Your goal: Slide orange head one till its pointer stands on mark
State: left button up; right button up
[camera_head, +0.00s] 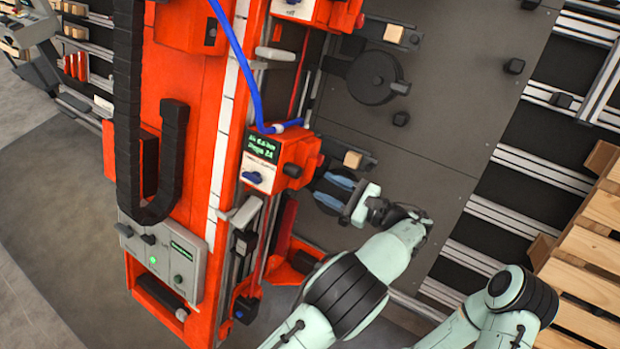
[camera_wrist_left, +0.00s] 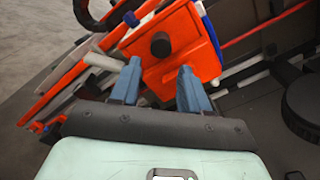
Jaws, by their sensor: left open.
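An orange head (camera_head: 296,150) with a lit green display and a blue knob sits on the upright orange gantry rail in the head view. A second orange head (camera_head: 338,12) is cut off at the top edge; I cannot tell their numbers. A white marked strip (camera_head: 227,125) runs along the beam. The head's pointer and the target mark are too small to make out. My left gripper (camera_head: 334,191) is open and empty, just right of and below the nearer head. In the left wrist view, an orange head (camera_wrist_left: 175,50) with a black knob lies beyond the open blue fingers (camera_wrist_left: 160,86).
A blue hose (camera_head: 239,62) runs down to the nearer head. A grey control box (camera_head: 170,262) with a green light is at lower left. A black disc (camera_head: 375,78) stands on the dark plate (camera_head: 450,130). Wooden pallets (camera_head: 590,250) are at right.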

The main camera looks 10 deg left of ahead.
pick_arm(q)
jog(key=v, duration=0.4)
dwell(0.4)
jog(key=s+a+f+g+h, duration=0.2)
jog(key=a+f, duration=0.2)
jog(key=f, duration=0.5)
jog(key=s+a+f+n+g+h, duration=0.1)
jog(key=s+a+f+g+h, duration=0.15)
jog(key=a+f, duration=0.45)
jog(key=s+a+f+g+h, duration=0.2)
jog(key=f+h, duration=0.1)
jog(key=f, duration=0.8)
jog(key=s+d+f+n+h, duration=0.1)
jog(key=s+f+n+h, duration=0.5)
jog(key=s+n, duration=0.4)
jog(key=s+d+f+n+h, duration=0.1)
jog(key=s+f+n+h, duration=0.5)
jog(key=s+n, duration=0.5)
jog(key=s+h, duration=0.1)
jog(key=s, duration=0.1)
jog(key=shift+s+n, duration=0.3)
jog(key=shift+s, duration=0.05)
